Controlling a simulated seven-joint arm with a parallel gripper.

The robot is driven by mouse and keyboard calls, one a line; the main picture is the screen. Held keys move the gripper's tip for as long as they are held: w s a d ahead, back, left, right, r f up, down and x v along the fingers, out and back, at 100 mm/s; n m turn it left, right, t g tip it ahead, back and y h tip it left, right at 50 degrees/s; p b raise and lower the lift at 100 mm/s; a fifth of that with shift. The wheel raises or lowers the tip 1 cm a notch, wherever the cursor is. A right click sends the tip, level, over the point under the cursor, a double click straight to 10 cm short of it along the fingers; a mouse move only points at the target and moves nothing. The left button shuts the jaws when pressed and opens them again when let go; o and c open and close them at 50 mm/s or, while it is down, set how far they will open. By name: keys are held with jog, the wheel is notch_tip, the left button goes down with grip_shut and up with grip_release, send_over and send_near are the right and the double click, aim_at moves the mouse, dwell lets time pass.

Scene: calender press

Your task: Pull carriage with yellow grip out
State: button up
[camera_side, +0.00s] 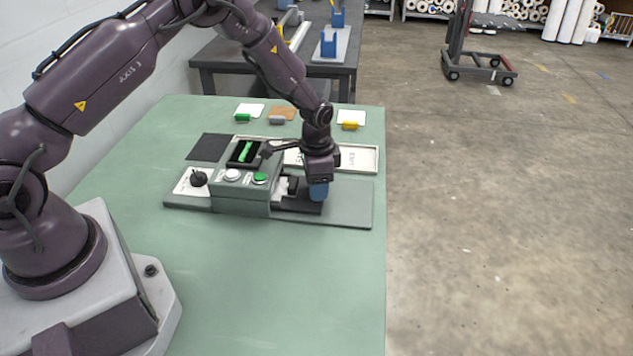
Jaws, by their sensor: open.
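A yellow grip (350,126) sits at the front edge of a white plate (352,116) at the back right of the green table. I cannot tell whether this plate is the carriage. My gripper (318,187) points down over the dark bed at the right side of the grey press (240,192). It is in front of and left of the yellow grip, well apart from it. My gripper is open. A blue piece shows at its lower end; I cannot tell if it is a fingertip or a separate part. My wrist hides part of the press's right side.
A green grip (242,118) and a grey grip (277,120) lie left of the yellow one. A pale tray (358,158) lies behind the press. The press has a green button (260,178), a white button (232,175) and a black knob (199,178). The table's front is clear.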

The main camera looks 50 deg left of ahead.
jog(key=shift+c, duration=0.3)
grip_shut()
jog(key=w+d, duration=0.7)
jog(key=shift+o, duration=0.3)
grip_release()
jog(key=shift+s, duration=0.1)
jog(key=shift+r, duration=0.15)
notch_tip(320, 180, up, 13)
